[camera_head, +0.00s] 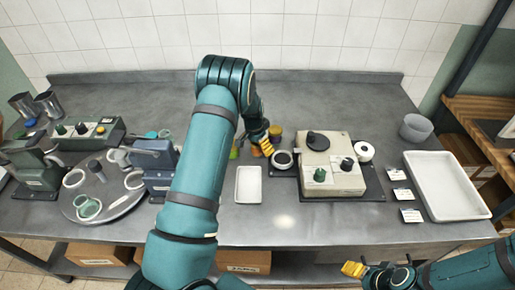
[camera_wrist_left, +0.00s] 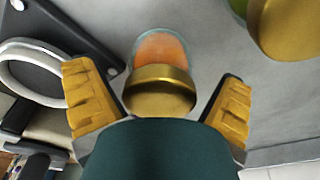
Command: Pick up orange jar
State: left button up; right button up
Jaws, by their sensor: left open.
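The orange jar (camera_wrist_left: 158,50) has clear glass, orange contents and a gold lid. In the left wrist view it sits between the two yellow fingers of my left gripper (camera_wrist_left: 158,88), with a gap on each side. The left gripper is open and empty. My right gripper (camera_head: 356,270) is at the bottom, in front of the table edge; its opening is unclear.
A second gold-lidded jar (camera_wrist_left: 290,25) with green contents stands close by. A white tray (camera_head: 248,199) lies in front of the left gripper. A beige machine (camera_head: 331,180) and a ring-shaped part (camera_head: 282,159) are to the right.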

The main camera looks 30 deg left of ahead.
pick_arm(q)
jog(key=shift+c, duration=0.3)
jog(key=c, duration=1.4)
jog(key=shift+o, duration=0.2)
